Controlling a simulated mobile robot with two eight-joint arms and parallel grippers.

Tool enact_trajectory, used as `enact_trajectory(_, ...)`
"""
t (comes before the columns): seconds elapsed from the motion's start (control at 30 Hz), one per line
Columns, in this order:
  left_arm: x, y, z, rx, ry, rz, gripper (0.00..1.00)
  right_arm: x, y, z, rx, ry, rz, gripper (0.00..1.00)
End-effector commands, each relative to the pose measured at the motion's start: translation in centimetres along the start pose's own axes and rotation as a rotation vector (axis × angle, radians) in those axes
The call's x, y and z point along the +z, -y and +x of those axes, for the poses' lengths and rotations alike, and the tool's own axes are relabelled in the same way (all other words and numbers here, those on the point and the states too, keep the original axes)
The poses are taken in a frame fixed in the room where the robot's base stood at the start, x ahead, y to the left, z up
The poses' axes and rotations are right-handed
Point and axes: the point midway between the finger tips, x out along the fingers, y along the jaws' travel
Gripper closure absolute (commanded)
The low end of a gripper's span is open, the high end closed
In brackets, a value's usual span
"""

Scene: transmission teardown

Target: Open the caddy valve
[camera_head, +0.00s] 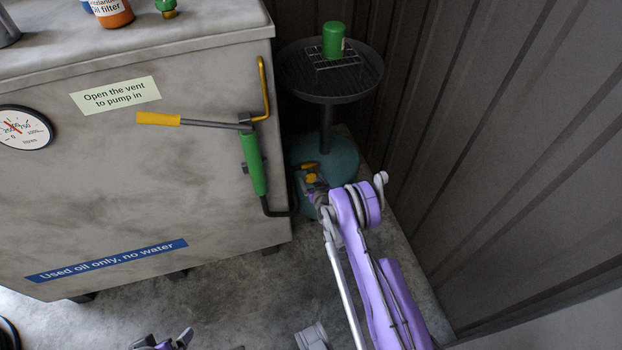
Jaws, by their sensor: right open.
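The drain caddy is a teal round tank (338,158) with a black post and a wide black pan, standing on the floor right of the grey cabinet. A small yellow part (310,168), apparently the caddy valve's handle, shows low at the tank's near left side. My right gripper (312,181) is open and right at this yellow part. Whether its fingers touch or straddle the part cannot be told at this size. The valve body is mostly hidden behind the gripper. My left gripper (165,342) shows only partly at the bottom edge, away from the caddy.
The grey cabinet (130,200) fills the left, with a green hand pump (253,163), its yellow-gripped lever (158,119) and a bent yellow pipe (265,90). A green canister (333,40) stands on the pan's grid. A dark ribbed wall (480,130) closes the right side.

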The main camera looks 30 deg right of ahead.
Motion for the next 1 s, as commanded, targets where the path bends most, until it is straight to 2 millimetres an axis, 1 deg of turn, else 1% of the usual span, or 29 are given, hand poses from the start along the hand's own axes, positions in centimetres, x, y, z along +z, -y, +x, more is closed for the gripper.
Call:
enact_trajectory(0.03,0.01,0.00,0.04,0.000,0.000,0.000,0.00,0.02,0.02,0.46,0.000,0.000,0.000,0.14)
enact_trajectory(0.13,0.02,0.00,0.05,0.000,0.000,0.000,0.00,-0.04,0.03,0.97,0.000,0.000,0.000,0.14)
enact_trajectory(0.4,0.02,0.00,0.05,0.000,0.000,0.000,0.00,-0.07,0.02,1.12,0.000,0.000,0.000,0.14)
enact_trajectory(0.43,0.02,0.00,0.05,0.000,0.000,0.000,0.00,-0.07,0.02,1.11,0.000,0.000,0.000,0.16)
enact_trajectory(0.57,0.02,0.00,0.05,0.000,0.000,0.000,0.00,-0.07,0.02,1.10,0.000,0.000,0.000,0.39)
enact_trajectory(0.6,0.02,0.00,0.05,0.000,0.000,0.000,0.00,-0.07,0.02,1.10,0.000,0.000,0.000,0.46)
enact_trajectory(0.67,0.02,0.00,0.05,0.000,0.000,0.000,0.00,-0.07,0.01,1.10,0.000,0.000,0.000,0.57)
enact_trajectory(0.7,0.02,0.00,0.05,0.000,0.000,0.000,0.00,-0.07,0.01,1.10,0.000,0.000,0.000,0.64)
enact_trajectory(0.77,0.02,0.00,0.05,0.000,0.000,0.000,0.00,-0.07,0.01,1.09,0.000,0.000,0.000,0.75)
enact_trajectory(0.8,0.02,0.00,0.05,0.000,0.000,0.000,0.00,-0.07,0.01,1.09,0.000,0.000,0.000,0.82)
enact_trajectory(0.9,0.02,0.00,0.05,0.000,0.000,0.000,0.00,-0.07,0.02,1.09,0.000,0.000,0.000,0.98)
enact_trajectory(1.0,0.05,0.00,0.13,0.000,0.000,0.000,0.00,-0.05,0.02,1.10,0.001,0.000,-0.002,0.98)
